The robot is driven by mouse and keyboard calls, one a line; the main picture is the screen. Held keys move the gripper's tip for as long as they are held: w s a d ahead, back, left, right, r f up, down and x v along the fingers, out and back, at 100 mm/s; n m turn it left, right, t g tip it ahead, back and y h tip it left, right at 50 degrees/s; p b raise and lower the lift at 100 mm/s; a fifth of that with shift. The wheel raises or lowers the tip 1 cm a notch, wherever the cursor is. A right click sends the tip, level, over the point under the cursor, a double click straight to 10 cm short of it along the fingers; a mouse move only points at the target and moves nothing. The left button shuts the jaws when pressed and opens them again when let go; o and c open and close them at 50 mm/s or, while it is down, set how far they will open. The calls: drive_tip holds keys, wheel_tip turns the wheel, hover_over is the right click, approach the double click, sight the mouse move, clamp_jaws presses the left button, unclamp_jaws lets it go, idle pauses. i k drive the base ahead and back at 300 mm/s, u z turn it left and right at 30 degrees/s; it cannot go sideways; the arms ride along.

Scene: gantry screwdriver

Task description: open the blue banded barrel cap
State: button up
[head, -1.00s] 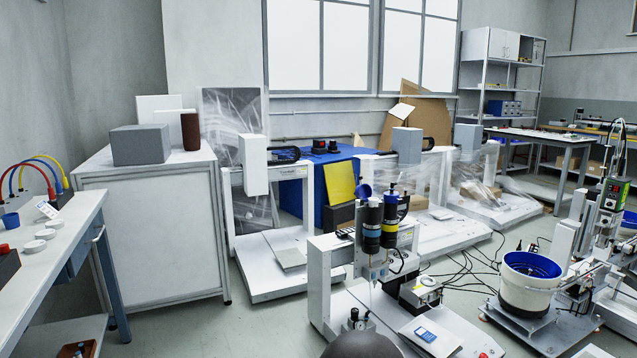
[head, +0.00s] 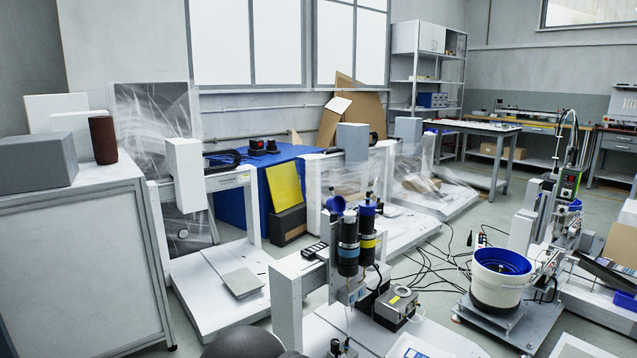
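The blue banded barrel (head: 348,262) stands upright on the gantry head in the lower middle of the head view. It is dark with a blue band. Its blue cap (head: 335,203) sits at the barrel's top left and looks tilted up, to the side of the mouth. Whether it still touches the rim is too small to tell. A yellow banded barrel (head: 367,243) stands close on its right, with a blue cap (head: 368,207) upright on top. My gripper is not in view; only a dark rounded part of my arm shows at the bottom edge.
The gantry frame (head: 288,300) stands on a white base. A white bowl with blue inside (head: 500,275) is at the right, with cables on the floor between. A white cabinet (head: 85,270) is at the left. Another gantry (head: 185,170) stands behind.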

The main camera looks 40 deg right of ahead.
sight(336, 204)
drive_tip(key=z, duration=0.55)
drive_tip(key=i, duration=0.85)
drive_tip(key=z, duration=0.95)
